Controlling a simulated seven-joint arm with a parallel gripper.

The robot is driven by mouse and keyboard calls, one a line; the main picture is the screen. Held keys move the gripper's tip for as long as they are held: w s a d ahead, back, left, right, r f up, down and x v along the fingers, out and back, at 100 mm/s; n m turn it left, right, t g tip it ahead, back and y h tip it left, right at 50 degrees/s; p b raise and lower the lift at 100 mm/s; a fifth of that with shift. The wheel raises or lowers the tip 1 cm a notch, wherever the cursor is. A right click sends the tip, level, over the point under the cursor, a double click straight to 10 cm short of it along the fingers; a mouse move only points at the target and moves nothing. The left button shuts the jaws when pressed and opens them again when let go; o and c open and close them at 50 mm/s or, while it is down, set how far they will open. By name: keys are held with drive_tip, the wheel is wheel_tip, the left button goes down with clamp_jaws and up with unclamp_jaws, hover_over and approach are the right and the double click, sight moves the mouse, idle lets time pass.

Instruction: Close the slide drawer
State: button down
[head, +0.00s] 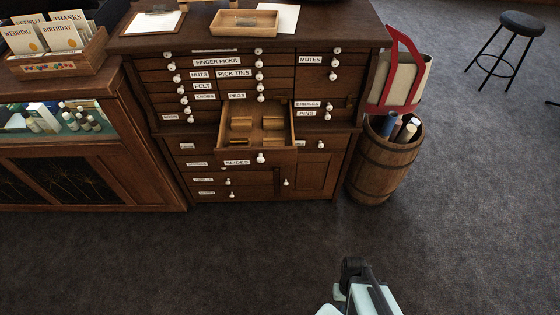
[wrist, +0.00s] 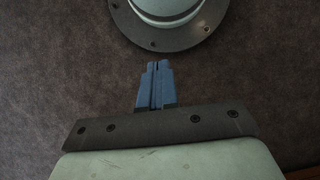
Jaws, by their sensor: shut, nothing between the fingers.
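The slide drawer (head: 258,157), labelled SLIDES, is pulled out of the dark wooden cabinet (head: 325,180). Its white round knob (head: 261,159) is on the front, and brass-coloured slides (head: 242,124) lie inside. My arm shows at the bottom of the head view, well in front of the cabinet and apart from it; my gripper's fingertips cannot be made out there. In the wrist view my gripper (wrist: 158,66) has its blue fingers together, with nothing between them, above the grey carpet. The drawer does not show in the wrist view.
The other cabinet drawers look shut. A wooden barrel (head: 372,170) with rolled items stands right of the cabinet, under a red-handled bag (head: 402,80). A glass-fronted counter (head: 130,165) adjoins at left. A black stool (head: 521,24) stands far right. The carpet in front is clear.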

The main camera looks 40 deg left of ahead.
drive_tip(key=s+a+r+n+t, duration=0.2)
drive_tip(key=a+n+t, duration=0.15)
drive_tip(key=a, duration=0.45)
drive_tip(key=s+a+r+n+t, duration=0.25)
drive_tip(key=a+n, duration=0.25)
drive_tip(key=a, duration=0.3)
drive_tip(key=n+t+y, duration=1.1)
drive_tip(key=n+y, duration=0.5)
drive_tip(key=n, duration=1.3)
approach(225, 161)
drive_tip(key=x, duration=0.7)
drive_tip(key=shift+r, duration=0.15)
